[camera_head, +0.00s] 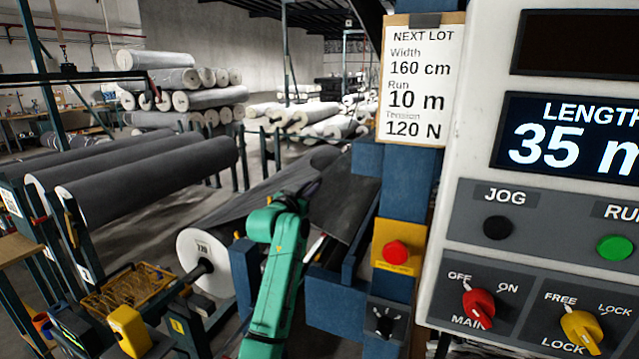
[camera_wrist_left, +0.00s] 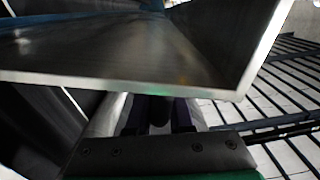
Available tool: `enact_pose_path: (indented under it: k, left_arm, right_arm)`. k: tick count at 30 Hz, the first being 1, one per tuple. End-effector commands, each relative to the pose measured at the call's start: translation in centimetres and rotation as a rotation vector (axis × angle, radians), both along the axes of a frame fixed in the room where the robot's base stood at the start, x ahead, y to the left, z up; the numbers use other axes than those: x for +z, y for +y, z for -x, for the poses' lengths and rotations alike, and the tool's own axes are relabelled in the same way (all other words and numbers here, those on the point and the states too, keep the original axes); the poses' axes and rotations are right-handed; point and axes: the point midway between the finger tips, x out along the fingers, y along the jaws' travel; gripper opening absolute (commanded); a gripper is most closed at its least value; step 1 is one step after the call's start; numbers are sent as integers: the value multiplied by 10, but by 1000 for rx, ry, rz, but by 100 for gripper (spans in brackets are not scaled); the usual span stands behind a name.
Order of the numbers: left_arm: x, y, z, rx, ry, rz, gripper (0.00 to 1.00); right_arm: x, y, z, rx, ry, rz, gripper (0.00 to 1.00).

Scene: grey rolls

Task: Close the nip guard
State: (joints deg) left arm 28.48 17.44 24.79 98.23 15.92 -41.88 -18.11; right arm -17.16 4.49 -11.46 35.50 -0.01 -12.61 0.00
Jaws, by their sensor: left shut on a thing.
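My left arm reaches in from below in the head view, and its gripper (camera_head: 310,190) is at the rollers beside the blue machine frame. The left wrist view shows my left gripper (camera_wrist_left: 155,118) shut on a dark round bar, which looks like a handle of the nip guard. A wide metal plate with a bent edge, likely the nip guard (camera_wrist_left: 120,60), lies right in front of the wrist camera. In the head view the guard cannot be clearly told from the dark sheet and rollers around the gripper. My right gripper is not in view.
A white control panel (camera_head: 465,150) with knobs and buttons stands close on the right. A red stop button (camera_head: 397,252) sits on the blue post (camera_head: 408,185). A grey roll (camera_head: 150,180) lies on racks at left.

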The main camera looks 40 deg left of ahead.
Motion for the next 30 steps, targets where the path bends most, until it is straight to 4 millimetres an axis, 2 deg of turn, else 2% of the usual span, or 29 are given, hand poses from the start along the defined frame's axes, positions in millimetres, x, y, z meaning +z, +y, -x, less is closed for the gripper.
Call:
enact_pose_path:
  k: [6,12,18,30]
  left_arm:
    - [-27,15,6,3,-59,160,0]
    - [-45,21,7,2,-95,265,0]
    - [-54,23,8,1,-113,322,0]
    - [-58,23,8,0,-116,342,0]
  right_arm:
    - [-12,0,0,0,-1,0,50]
    - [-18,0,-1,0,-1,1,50]
    - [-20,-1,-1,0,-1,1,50]
    - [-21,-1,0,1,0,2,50]
